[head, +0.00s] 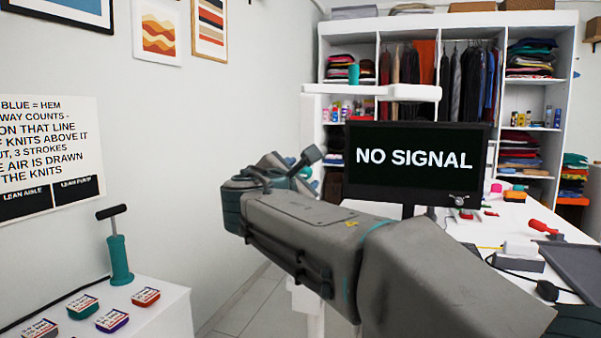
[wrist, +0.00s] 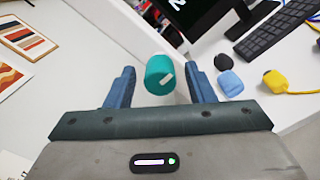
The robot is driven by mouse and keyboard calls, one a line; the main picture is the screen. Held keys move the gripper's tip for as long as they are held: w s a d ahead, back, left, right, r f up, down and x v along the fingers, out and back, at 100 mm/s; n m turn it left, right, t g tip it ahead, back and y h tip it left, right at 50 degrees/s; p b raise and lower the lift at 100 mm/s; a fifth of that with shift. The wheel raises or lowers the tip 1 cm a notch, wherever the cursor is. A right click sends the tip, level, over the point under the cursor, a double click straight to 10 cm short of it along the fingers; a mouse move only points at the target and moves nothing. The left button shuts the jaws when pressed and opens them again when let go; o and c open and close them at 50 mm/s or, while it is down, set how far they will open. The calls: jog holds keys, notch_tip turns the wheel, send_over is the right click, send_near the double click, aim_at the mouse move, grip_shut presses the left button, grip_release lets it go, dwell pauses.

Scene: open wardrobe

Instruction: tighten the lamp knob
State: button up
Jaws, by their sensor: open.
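My gripper (wrist: 160,88) is open, with one blue finger on each side of the cylinder and a visible gap to both. I cannot tell how deep it sits between the fingers. In the head view, a teal cylinder (head: 354,74) stands on top of a white horizontal arm (head: 380,91), which looks like part of the lamp. My arm crosses the middle of the head view and its dark end is partly hidden behind its own links.
A monitor reading NO SIGNAL (head: 414,160) stands right of my arm on a white table. A keyboard (wrist: 275,35), a blue block (wrist: 230,82) and a yellow object with a cord (wrist: 275,82) lie right of the fingers. A low white cabinet (head: 165,310) stands at left.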

jog(key=shift+c, duration=0.3)
jog(key=c, duration=1)
jog(key=shift+f+b, duration=0.1)
jog(key=shift+b, duration=0.3)
jog(key=shift+m+b, duration=0.45)
jog(key=shift+m, duration=0.15)
grip_shut()
jog(key=shift+m+b, duration=1.45)
jog(key=shift+m, duration=0.05)
jog(key=shift+m+b, duration=2.1)
jog(key=shift+m, duration=0.2)
jog(key=shift+m+b, duration=1.65)
jog(key=shift+m, duration=0.55)
jog(key=m+b, duration=0.2)
jog(key=m, duration=0.1)
jog(key=shift+m, duration=0.5)
